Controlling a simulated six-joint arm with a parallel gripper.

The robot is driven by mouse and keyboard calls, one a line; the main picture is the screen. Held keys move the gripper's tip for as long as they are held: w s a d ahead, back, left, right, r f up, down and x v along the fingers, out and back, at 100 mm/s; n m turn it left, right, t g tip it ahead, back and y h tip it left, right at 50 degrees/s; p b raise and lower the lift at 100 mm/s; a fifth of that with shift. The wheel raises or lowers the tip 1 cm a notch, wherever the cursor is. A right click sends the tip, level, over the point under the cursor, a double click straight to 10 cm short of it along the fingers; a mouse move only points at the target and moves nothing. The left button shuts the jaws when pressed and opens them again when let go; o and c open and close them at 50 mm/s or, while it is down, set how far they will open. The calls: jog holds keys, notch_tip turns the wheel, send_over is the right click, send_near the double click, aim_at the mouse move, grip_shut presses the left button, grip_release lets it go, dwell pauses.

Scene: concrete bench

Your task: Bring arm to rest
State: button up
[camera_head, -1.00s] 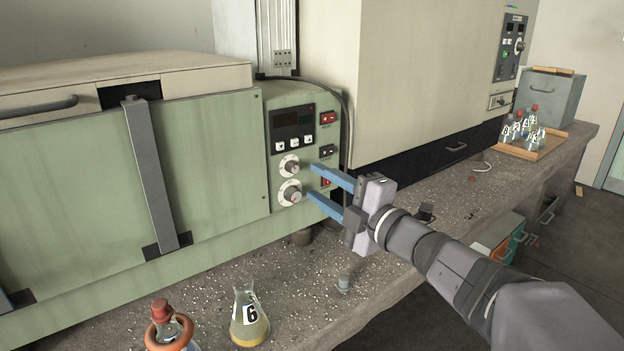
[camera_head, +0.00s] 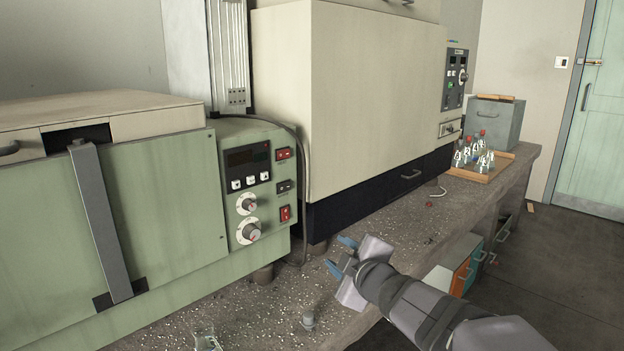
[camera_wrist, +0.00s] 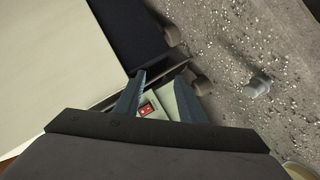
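My gripper (camera_head: 340,256) is in the middle of the head view, above the bench in front of the gap between the green unit and the large beige oven. Its two blue fingers are apart with nothing between them. In the wrist view, the gripper (camera_wrist: 158,98) shows both fingers spread, with a red switch (camera_wrist: 147,109) of the green unit visible beyond the gap. My arm reaches in from the lower right.
The green unit (camera_head: 160,200) with knobs stands left, the beige oven (camera_head: 350,100) behind. A small grey peg (camera_head: 308,320) stands on the concrete bench (camera_head: 240,310). A wooden tray (camera_head: 478,177) with several flasks and a grey box (camera_head: 494,120) are far right.

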jog(key=s+d+f+m+g+h, duration=0.35)
jog(key=s+d+f+m, duration=0.2)
jog(key=f, duration=0.35)
jog(key=s+d+f+m+g+h, duration=0.2)
jog(key=s+d+f+m+g, duration=0.2)
jog(key=s+f, duration=0.4)
jog(key=s+f+m+g+y, duration=0.1)
jog(key=s+f+m+g, duration=0.3)
jog(key=s, duration=0.6)
jog(key=s+f+m+g+y, duration=0.1)
jog(key=s+f+g, duration=0.2)
jog(key=s+f, duration=0.5)
notch_tip(320, 180, up, 36)
jog(key=s+p, duration=0.1)
jog(key=p, duration=3.2)
jog(key=shift+s+a+t, duration=0.15)
jog(key=shift+a+t, duration=0.05)
jog(key=shift+t, duration=0.15)
jog(key=shift+h, duration=0.25)
